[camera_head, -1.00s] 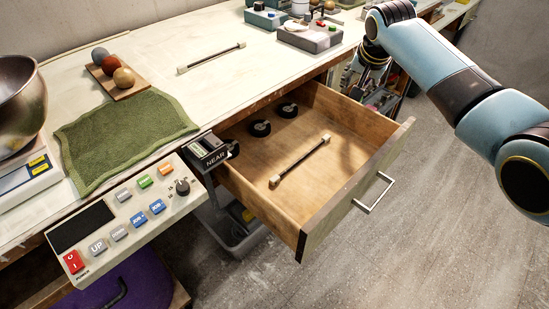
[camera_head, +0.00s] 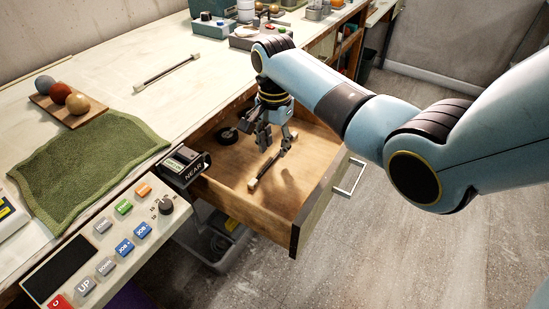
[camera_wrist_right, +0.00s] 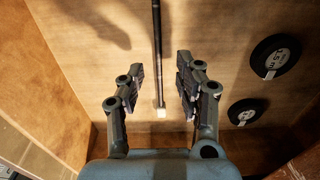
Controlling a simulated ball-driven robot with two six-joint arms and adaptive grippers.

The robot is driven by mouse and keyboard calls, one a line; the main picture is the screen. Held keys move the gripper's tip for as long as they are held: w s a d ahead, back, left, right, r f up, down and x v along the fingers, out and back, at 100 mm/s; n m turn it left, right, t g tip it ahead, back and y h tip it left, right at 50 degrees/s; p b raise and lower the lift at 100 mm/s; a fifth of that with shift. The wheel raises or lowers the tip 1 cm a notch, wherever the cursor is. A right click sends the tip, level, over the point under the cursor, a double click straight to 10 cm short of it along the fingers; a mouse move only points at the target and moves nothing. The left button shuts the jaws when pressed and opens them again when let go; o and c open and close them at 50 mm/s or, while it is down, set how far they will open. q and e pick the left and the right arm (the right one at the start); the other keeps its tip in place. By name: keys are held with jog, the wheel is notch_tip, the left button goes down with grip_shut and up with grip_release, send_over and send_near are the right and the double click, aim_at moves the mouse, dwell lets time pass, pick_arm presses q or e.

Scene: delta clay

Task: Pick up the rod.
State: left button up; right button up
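A dark rod with pale ends (camera_head: 264,171) lies in the open wooden drawer (camera_head: 232,190); my right gripper hides part of it. My right gripper (camera_head: 274,148) is over the drawer, pointing down, with its fingers apart and empty. In the right wrist view, the rod (camera_wrist_right: 157,50) runs between the two open fingers (camera_wrist_right: 158,82), below them, with its pale end toward the palm. A similar dark rod with pale ends (camera_head: 166,74) lies on the bench top. My left gripper is not in view.
Black discs (camera_wrist_right: 275,57) lie in the drawer beside the rod. The drawer front with its metal handle (camera_head: 349,178) stands on the right. A control panel (camera_head: 118,235), a NEAR-marked box (camera_head: 186,165), a green towel (camera_head: 85,160) and several balls on a board (camera_head: 68,108) are to the left.

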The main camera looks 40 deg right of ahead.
aim_at(275, 158)
notch_tip(275, 158, down, 3)
jog(key=shift+s+r, duration=0.1)
grip_shut()
dwell(0.3)
